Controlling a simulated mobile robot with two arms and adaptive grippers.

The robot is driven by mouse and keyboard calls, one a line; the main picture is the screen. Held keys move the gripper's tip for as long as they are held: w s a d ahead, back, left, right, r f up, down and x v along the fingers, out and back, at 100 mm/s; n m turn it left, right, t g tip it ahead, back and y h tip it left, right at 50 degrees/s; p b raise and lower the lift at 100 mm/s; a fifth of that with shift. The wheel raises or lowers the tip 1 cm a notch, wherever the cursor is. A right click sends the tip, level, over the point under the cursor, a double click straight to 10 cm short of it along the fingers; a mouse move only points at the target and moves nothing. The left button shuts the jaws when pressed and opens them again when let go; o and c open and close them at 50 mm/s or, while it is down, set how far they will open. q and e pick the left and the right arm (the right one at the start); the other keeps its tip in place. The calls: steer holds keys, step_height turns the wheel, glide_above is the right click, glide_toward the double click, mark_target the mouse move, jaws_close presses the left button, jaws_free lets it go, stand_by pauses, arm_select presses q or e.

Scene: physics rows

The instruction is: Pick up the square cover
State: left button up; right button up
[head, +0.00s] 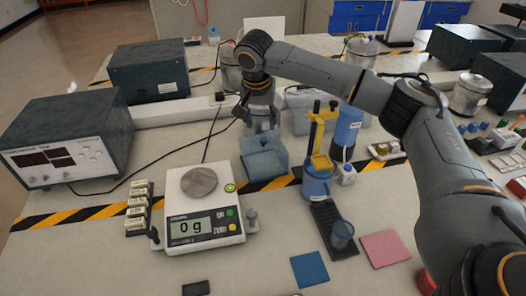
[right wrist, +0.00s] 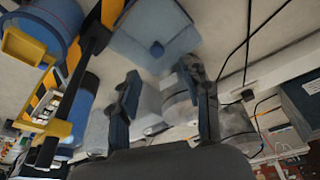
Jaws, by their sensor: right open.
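A blue-grey square cover (head: 263,160) sits on the table right of the white scale in the head view. The right wrist view shows a blue square piece with a dark round knob, which looks like this cover (right wrist: 135,38), beyond my fingertips. My right gripper (head: 262,122) is just behind and above the cover in the head view, pointing down. The right wrist view shows its two fingers (right wrist: 167,92) spread apart with nothing held between them. Whether the fingers touch the cover is hard to tell. My left gripper is not in view.
The scale (head: 205,240) reads 0 g and carries a grey disc. A blue and yellow stand (head: 317,180) is close right of the cover. Blue (head: 310,269) and pink (head: 385,248) squares lie in front. Dark instrument boxes (head: 70,140) stand left. Cables run behind.

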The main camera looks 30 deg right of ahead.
mark_target(263, 139)
steer(key=shift+x, duration=0.95)
steer(key=shift+p+x, duration=0.4)
steer(key=shift+x, duration=2.2)
steer(key=shift+s+d, duration=0.1)
steer(key=shift+s, duration=0.15)
jaws_close()
